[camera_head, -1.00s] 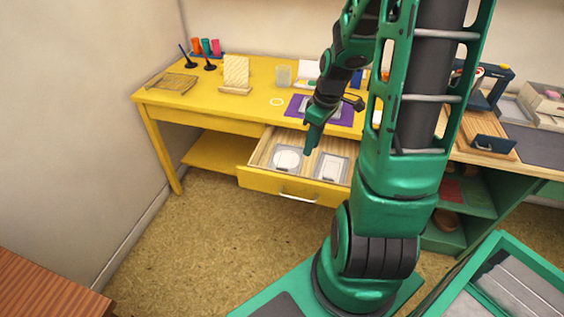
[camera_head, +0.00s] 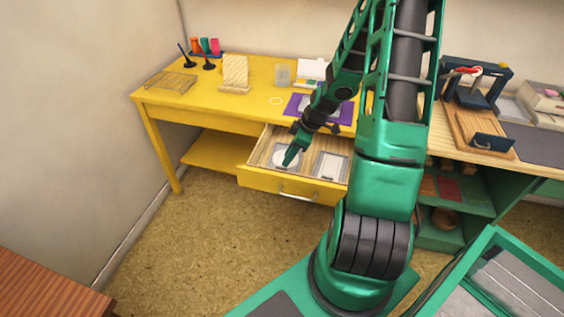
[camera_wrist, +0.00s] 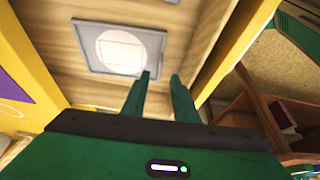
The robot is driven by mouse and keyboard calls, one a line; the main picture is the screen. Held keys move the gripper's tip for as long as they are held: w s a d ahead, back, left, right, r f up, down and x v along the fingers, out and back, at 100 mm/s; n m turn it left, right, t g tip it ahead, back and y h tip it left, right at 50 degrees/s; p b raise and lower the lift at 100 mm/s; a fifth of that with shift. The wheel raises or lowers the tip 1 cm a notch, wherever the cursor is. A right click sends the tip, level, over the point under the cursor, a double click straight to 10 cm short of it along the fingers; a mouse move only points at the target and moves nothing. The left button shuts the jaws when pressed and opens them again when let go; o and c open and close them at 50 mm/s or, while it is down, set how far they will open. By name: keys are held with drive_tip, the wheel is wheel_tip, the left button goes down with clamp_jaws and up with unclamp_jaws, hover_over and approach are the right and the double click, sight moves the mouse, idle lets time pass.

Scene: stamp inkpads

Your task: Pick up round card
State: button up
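The round card (camera_head: 281,152) is a white disc in a square grey holder (camera_head: 275,163) on the left side of the open yellow drawer. In the wrist view the round card (camera_wrist: 112,50) lies flat in the grey holder (camera_wrist: 159,44), with a faint square outline on it. My gripper (camera_head: 289,164) is over the drawer and partly covers the card in the head view. In the wrist view my gripper (camera_wrist: 161,77) has its two green fingers apart with nothing between them. The fingertips lie near the holder's lower right corner. Their height above it is unclear.
A second grey holder with a rectangular white card (camera_head: 331,166) is at the drawer's right. The drawer front (camera_head: 285,189) and walls bound the space around my gripper. The yellow desktop (camera_head: 200,93) overhangs the drawer's back. A purple mat (camera_head: 346,117) lies behind my arm.

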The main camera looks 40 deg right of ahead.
sight(282, 167)
drive_tip(key=shift+x, duration=2.75)
clamp_jaws()
